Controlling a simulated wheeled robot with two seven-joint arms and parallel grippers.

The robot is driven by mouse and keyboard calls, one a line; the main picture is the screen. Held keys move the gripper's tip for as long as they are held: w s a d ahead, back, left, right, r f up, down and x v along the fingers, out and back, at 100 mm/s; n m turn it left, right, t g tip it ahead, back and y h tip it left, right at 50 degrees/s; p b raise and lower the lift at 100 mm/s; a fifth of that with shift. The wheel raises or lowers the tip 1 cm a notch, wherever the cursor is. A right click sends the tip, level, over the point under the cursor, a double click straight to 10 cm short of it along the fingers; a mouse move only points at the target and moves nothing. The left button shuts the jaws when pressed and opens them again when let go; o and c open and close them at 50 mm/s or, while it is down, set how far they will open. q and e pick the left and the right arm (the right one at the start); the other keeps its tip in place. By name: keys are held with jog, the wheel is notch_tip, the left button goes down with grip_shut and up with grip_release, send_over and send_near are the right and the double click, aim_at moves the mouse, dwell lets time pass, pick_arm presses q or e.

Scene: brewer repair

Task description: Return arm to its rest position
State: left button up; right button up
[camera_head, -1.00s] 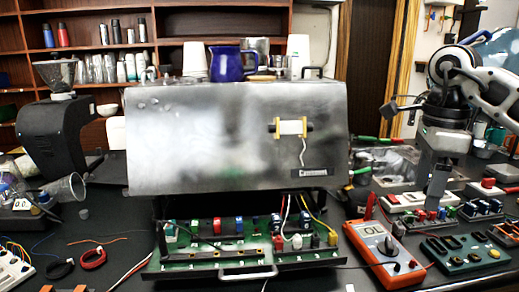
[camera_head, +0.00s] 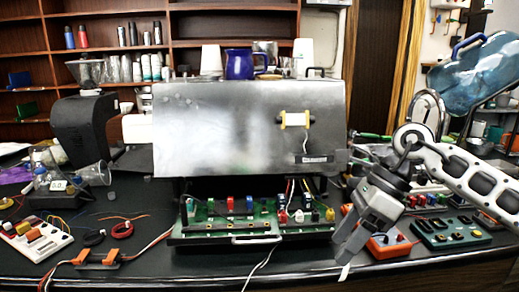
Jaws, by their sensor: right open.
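My right arm comes in from the right. My right gripper (camera_head: 348,250) is open and points down and to the left, in front of the right end of the brewer's green circuit board (camera_head: 215,228). It covers part of the orange multimeter (camera_head: 388,248). A small white strip shows just below the fingertips; I cannot tell whether it touches them. The brewer (camera_head: 225,130) is a large metal box with the board pulled out below on a tray with a front handle (camera_head: 257,240). My left gripper is out of view.
A dark green module (camera_head: 450,233) lies right of the multimeter. A black grinder (camera_head: 82,130), clear cups (camera_head: 95,173) and a white terminal block (camera_head: 35,243) stand at the left. A blue jug (camera_head: 239,64) sits on the brewer. The front table edge is mostly clear.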

jog(key=s+a+f+m+t+y, duration=0.1)
jog(key=s+a+m+y, duration=0.2)
jog(key=a+m+y, duration=0.35)
jog(key=s+a+m+t+y, duration=0.1)
jog(key=s+a+m+y, duration=0.25)
jog(key=a+y, duration=0.55)
jog(key=w+d+f+m+t+h, duration=0.1)
jog(key=d+f+m+t+h, duration=0.45)
jog(key=m, duration=0.75)
jog(key=w+d+f+m+t+h, duration=0.2)
jog(key=f+m+t+h, duration=0.4)
jog(key=m+t, duration=0.65)
jog(key=s+d+f+m+g+h, duration=0.3)
jog(key=s+f+m, duration=0.3)
jog(key=f, duration=0.3)
jog(key=s+d+f+m+g+h, duration=0.4)
jog(key=s+d+f+m+g, duration=0.1)
jog(key=s+f, duration=0.3)
jog(key=shift+s+f+m, duration=0.2)
jog(key=shift+f+m, duration=0.45)
jog(key=shift+m, duration=0.2)
